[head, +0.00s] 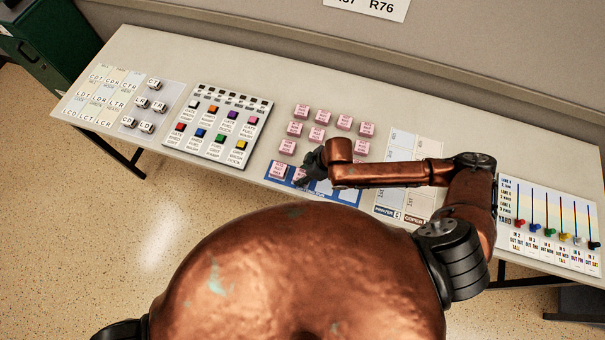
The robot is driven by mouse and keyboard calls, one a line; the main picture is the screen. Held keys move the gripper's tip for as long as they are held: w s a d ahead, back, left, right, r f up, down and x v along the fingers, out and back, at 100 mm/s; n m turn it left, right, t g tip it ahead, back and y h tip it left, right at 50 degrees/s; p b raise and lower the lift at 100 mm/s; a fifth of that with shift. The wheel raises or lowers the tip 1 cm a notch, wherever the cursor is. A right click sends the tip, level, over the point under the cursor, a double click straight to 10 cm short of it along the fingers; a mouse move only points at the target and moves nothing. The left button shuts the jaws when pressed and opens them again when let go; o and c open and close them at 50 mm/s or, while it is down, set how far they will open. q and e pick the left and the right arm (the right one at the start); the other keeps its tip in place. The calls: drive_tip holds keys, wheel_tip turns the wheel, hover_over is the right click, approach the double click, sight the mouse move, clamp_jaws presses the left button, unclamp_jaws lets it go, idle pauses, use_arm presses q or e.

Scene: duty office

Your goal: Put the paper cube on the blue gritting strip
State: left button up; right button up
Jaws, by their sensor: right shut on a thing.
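Several pink labelled cubes (317,133) stand in loose rows on the light table. The blue gritting strip (345,194) lies at the table's front edge, partly hidden by my right arm. One pink cube (279,170) is at the strip's left end. My right gripper (303,179) is over the strip just to the right of that cube. It is shut on another pink cube (299,174), mostly covered by the fingers. I cannot tell whether this held cube touches the strip. The cube labels are too small to read. My left gripper is not in view.
A board with coloured blocks (217,127) and a sheet with white labelled cubes (142,103) lie to the left. A pale printed sheet (400,145) lies right of the cubes, partly behind my arm. A board with coloured sliders (547,225) is far right.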

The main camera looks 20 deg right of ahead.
drive_tip(key=o, duration=1.1)
drive_tip(key=shift+f, duration=0.1)
drive_tip(key=shift+o, duration=0.2)
drive_tip(key=p+v, duration=0.1)
drive_tip(key=v, duration=1.1)
